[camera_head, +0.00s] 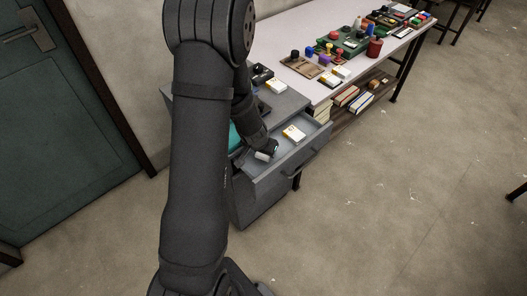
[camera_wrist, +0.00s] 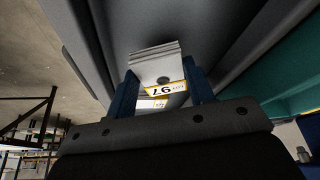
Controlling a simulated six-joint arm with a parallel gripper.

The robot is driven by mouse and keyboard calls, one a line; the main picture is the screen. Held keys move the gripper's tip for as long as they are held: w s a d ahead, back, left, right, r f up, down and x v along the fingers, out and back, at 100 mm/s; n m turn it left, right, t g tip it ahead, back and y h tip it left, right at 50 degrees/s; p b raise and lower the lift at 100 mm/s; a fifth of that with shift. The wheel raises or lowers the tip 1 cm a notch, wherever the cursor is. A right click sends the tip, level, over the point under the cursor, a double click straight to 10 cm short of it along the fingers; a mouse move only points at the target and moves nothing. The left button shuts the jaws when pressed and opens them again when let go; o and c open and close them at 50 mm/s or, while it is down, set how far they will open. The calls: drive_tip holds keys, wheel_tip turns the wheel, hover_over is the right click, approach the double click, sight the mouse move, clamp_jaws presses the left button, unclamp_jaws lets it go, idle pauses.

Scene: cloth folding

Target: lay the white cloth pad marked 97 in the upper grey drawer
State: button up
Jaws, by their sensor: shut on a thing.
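My gripper (camera_wrist: 165,85) is shut on the white cloth pad (camera_wrist: 157,64), which sits between its two blue fingers. The pad looks folded in layers, and its yellow-banded label, upside down in the wrist view, reads as 97. In the head view the white pad (camera_head: 263,156) shows at the gripper's tip, at the left part of the open upper grey drawer (camera_head: 312,146). My arm hides part of the gripper. I cannot tell whether the pad touches the drawer floor.
Another white pad with an orange mark (camera_head: 293,133) lies in the drawer. A white box (camera_head: 276,86) and a dark item (camera_head: 262,73) are on the cabinet top. A long table (camera_head: 290,42) with several coloured objects stands behind.

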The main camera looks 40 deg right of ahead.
drive_tip(key=shift+f, duration=0.35)
drive_tip(key=shift+f, duration=0.6)
drive_tip(key=o, duration=0.7)
drive_tip(key=shift+r, duration=0.1)
drive_tip(key=shift+r, duration=0.6)
drive_tip(key=v, duration=1.2)
drive_tip(key=shift+f, duration=0.25)
